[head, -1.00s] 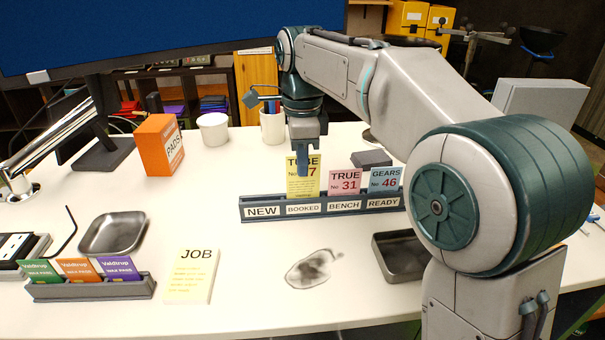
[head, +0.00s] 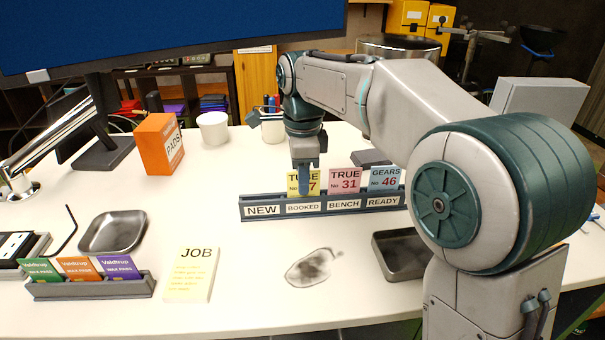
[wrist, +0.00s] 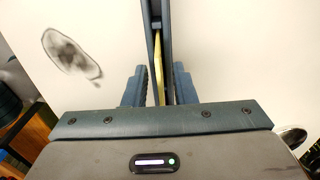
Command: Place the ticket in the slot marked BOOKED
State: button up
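The yellow ticket (head: 292,186) stands upright behind the BOOKED label of the dark rack (head: 256,216), its top about level with the pink and blue tickets. My gripper (head: 303,187) is in front of it and hides part of its print. In the wrist view the ticket's thin yellow edge (wrist: 159,62) shows between my gripper's fingers (wrist: 160,85), with a gap on each side, so the fingers are open around it. The pink ticket (head: 345,179) stands in BENCH and the blue ticket (head: 384,178) in READY. The NEW slot shows no ticket.
A JOB pad (head: 190,275) and a dark smudge (head: 312,267) are in front of the rack. A metal tray (head: 392,262) is at right. An orange PADS box (head: 160,145), a white cup (head: 213,128) and a pen cup (head: 272,129) stand behind.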

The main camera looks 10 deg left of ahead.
notch_tip(320, 180, up, 12)
jog(key=p, duration=0.1)
jog(key=shift+r, duration=0.15)
dwell(0.3)
